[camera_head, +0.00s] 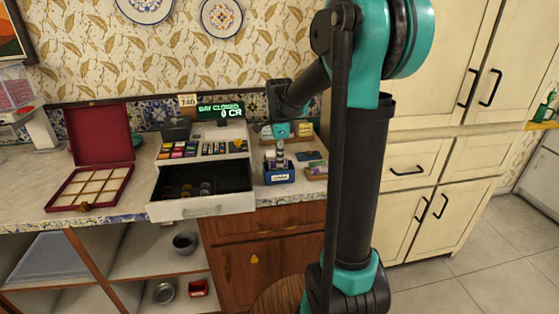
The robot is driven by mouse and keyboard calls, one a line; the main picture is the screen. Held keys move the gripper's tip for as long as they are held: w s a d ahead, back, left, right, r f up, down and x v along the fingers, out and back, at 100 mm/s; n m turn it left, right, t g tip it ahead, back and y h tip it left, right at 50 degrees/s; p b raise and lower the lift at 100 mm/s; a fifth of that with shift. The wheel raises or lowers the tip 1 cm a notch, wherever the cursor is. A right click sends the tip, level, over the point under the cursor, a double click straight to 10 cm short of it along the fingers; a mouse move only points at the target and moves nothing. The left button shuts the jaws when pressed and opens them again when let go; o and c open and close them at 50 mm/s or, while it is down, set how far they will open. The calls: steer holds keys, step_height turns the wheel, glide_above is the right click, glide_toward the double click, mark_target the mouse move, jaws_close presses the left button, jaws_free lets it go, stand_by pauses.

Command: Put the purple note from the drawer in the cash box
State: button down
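The cash register (192,211) stands on the counter with its drawer pulled open. The dark drawer holds a few small coin-like items at its front; I cannot make out a purple note lying in it. A small blue box (279,178) with a white label, apparently the cash box, stands just right of the drawer. My gripper (280,158) points down directly over the blue box, close to its top. A small purplish patch shows at the fingertips, too small to identify as the note. Whether the fingers are shut on it is unclear.
An open red box (100,150) with a divided tray sits on the left. Small colourful packets (316,168) lie right of the blue box. A sign (219,110) reads "DAY CLOSED 0 CR". Open shelves with bowls (185,242) are below the counter.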

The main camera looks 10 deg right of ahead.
steer(key=c, duration=1.3)
jaws_free()
steer(key=shift+o, duration=0.2)
steer(key=shift+r, duration=0.1)
steer(key=shift+r, duration=3.45)
